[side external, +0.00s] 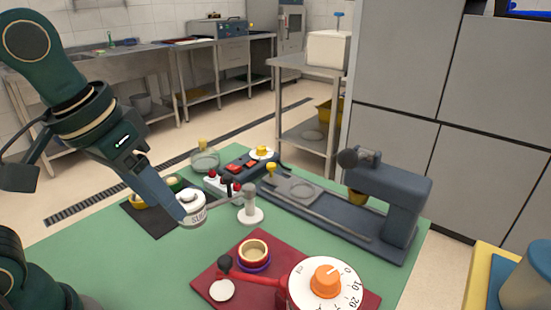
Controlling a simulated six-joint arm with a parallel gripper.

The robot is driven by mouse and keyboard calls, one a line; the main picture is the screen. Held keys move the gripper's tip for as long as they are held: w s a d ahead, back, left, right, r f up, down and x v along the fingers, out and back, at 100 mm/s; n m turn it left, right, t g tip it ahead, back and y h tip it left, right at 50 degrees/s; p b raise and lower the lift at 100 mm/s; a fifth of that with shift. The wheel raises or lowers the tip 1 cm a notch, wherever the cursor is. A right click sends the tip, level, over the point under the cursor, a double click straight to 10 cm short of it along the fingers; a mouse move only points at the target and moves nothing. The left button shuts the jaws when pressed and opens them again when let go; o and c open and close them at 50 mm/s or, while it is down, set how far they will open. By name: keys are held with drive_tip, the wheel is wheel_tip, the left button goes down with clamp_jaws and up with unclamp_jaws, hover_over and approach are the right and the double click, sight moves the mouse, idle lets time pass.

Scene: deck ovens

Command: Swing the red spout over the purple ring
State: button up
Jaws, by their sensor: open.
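The red spout (256,279) runs left from beneath a white dial (303,286) with an orange knob (326,281). A black knob (225,263) stands at its left end. The purple ring (255,267) lies on the dark red board (203,281), around the foot of a cream cup (253,249). The spout passes on the near side of the ring, not over it. My gripper (178,212) is open and points down at upper left, well away from the spout. Its tips overlap a white labelled jar (195,211) in the picture; I cannot tell whether they touch.
A white disc (222,290) lies on the board's near left. A grey-white post (250,206) stands behind the board. A switch box (240,173) and a blue-grey press (393,190) stand farther back. The green tabletop (190,257) is clear between jar and board.

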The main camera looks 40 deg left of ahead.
sight(225, 260)
drive_tip(key=w+d+f+g, duration=0.1)
drive_tip(key=d, duration=0.1)
drive_tip(key=w+d+f+g, duration=0.1)
drive_tip(key=w+d, duration=0.1)
drive_tip(key=w+d+f+m+g, duration=0.1)
drive_tip(key=w+f, duration=0.1)
drive_tip(key=shift+d+g, duration=0.3)
drive_tip(key=shift+d, duration=0.1)
drive_tip(key=shift+s+d+f, duration=0.15)
drive_tip(key=shift+d+f, duration=0.05)
drive_tip(key=shift+f, duration=2.85)
clamp_jaws()
